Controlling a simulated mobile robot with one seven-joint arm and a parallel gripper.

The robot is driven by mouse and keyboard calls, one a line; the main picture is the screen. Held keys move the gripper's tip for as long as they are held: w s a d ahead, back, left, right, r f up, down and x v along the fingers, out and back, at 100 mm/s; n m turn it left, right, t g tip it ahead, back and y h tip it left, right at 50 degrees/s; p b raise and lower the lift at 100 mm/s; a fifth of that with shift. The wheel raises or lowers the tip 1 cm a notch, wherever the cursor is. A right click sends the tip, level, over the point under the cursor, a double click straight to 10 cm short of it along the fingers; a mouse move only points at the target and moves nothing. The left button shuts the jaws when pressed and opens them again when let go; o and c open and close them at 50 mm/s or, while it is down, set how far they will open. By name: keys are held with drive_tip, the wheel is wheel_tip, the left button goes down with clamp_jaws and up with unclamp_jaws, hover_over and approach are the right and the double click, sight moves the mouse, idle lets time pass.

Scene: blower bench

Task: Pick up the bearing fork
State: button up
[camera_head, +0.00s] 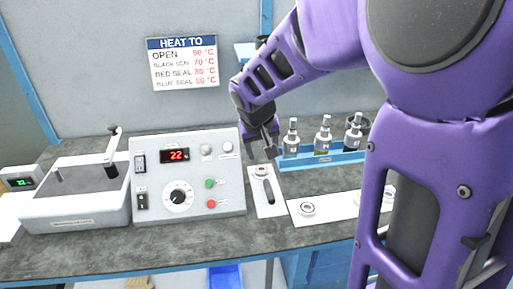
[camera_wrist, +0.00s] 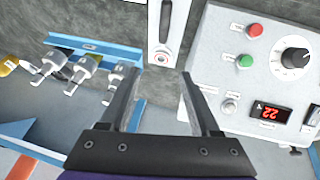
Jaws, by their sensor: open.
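My gripper (camera_head: 262,148) is open and empty. It points down above the back end of a narrow white plate (camera_head: 279,209). In the wrist view the two dark fingers of my gripper (camera_wrist: 160,78) stand apart, with the grey bench between them. A slim, slot-like dark shape (camera_head: 268,190) with a small ring at its back end lies on the plate. It may be the bearing fork, but I cannot tell for sure. In the wrist view this shape (camera_wrist: 165,22) is partly cut off by the top edge, just beyond the fingertips.
A control box (camera_head: 188,177) reading 22 stands left of the plate. Several silver pieces stand in a blue rack (camera_head: 322,160) at the back right. A wider white plate (camera_head: 335,208) holds small rings. A lever device (camera_head: 75,205) stands at left. A temperature sign (camera_head: 183,63) hangs behind.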

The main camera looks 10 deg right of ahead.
drive_tip(key=b, duration=0.3)
hover_over(267, 182)
drive_tip(key=s, duration=0.2)
drive_tip(key=f, duration=1.2)
drive_tip(key=shift+s+a, duration=0.1)
drive_tip(key=shift+a, duration=0.1)
drive_tip(key=shift+s+a+b+x, duration=0.1)
drive_tip(key=shift+b+x, duration=0.05)
drive_tip(key=shift+x, duration=0.7)
drive_tip(key=shift+s+a+b+x, duration=0.1)
drive_tip(key=shift+a+b+x, duration=0.1)
drive_tip(key=shift+x, duration=0.7)
drive_tip(key=shift+a+b+x, duration=0.1)
drive_tip(key=shift+b+x, duration=0.05)
drive_tip(key=shift+x, duration=0.7)
drive_tip(key=shift+f, duration=0.15)
clamp_jaws()
